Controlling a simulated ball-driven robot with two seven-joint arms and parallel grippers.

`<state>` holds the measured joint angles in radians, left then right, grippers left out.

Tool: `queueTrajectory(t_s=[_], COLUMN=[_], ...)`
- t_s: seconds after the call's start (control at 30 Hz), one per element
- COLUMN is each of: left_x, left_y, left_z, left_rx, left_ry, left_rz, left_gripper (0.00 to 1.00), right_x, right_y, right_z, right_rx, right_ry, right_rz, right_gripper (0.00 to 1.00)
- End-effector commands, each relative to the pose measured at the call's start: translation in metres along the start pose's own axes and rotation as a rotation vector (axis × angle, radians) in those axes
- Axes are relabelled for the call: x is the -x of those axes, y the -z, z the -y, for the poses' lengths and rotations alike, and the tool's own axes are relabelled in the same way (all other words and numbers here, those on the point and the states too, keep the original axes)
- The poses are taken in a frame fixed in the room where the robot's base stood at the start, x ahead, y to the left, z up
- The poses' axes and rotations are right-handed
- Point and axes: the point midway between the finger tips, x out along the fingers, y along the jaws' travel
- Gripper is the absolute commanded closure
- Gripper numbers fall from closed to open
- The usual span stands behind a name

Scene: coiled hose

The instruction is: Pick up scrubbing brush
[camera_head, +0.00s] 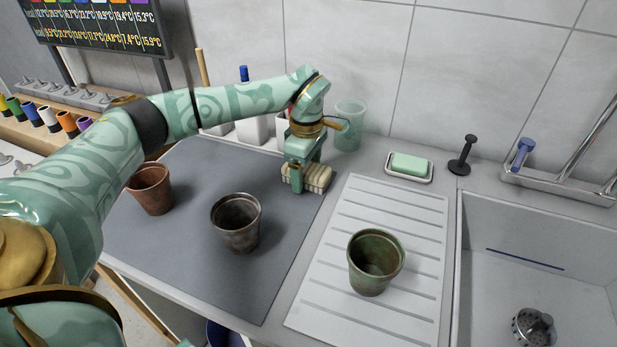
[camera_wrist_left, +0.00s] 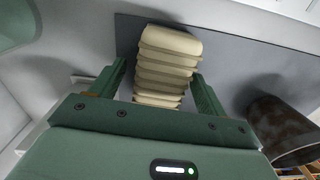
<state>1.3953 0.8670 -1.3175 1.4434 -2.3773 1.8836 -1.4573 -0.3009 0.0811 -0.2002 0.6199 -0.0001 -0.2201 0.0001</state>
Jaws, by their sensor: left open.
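The scrubbing brush, seen as a cream, ribbed block (camera_head: 320,177), lies on the grey mat (camera_head: 180,235) near its back right corner. My left gripper (camera_head: 305,178) comes down over it from above, and its fingers hide part of the block. In the left wrist view the ribbed block (camera_wrist_left: 166,62) lies between the two open fingers (camera_wrist_left: 161,75), with a finger on each side. I cannot tell whether the fingers touch it. My right gripper is not in view.
A rusty pot (camera_head: 150,190) and a dark pot (camera_head: 237,225) stand on the mat. A green pot (camera_head: 375,262) stands on the drainboard (camera_head: 325,310). Behind the gripper are a clear tumbler (camera_head: 349,125) and white containers (camera_head: 252,130). A soap dish (camera_head: 409,174) and sink (camera_head: 520,260) are right.

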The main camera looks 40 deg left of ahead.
Motion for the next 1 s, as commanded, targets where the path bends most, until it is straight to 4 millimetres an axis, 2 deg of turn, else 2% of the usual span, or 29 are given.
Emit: queueTrajectory(t_s=[0.17, 0.2, 0.37, 0.4, 0.77, 0.87, 0.97, 1.0], left_x=[0.000, 0.000, 0.000, 0.000, 0.006, 0.018, 0.039, 0.046], left_y=[0.000, 0.000, 0.000, 0.000, 0.000, 0.000, 0.000, -0.001], left_z=[0.000, 0.000, 0.000, 0.000, 0.000, 0.000, -0.001, 0.006], left_rx=[0.001, 0.001, 0.001, 0.001, 0.001, 0.001, 0.002, -0.001], left_ry=[-0.003, -0.003, -0.002, -0.002, -0.003, -0.005, -0.008, -0.007], left_rz=[0.000, 0.000, 0.000, 0.000, 0.001, 0.001, 0.001, 0.001], left_gripper=[0.25, 0.27, 0.72, 0.75, 0.75, 0.75, 0.75, 0.75], right_x=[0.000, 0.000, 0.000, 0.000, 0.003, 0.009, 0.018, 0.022], right_y=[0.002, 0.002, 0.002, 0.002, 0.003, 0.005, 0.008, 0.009], right_z=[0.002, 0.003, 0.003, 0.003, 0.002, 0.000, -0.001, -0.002], right_rx=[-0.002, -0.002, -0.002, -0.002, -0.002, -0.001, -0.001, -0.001], right_ry=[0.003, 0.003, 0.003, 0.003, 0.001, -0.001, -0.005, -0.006], right_rz=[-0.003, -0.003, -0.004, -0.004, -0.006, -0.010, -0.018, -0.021], right_gripper=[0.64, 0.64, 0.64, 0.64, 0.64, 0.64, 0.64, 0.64])
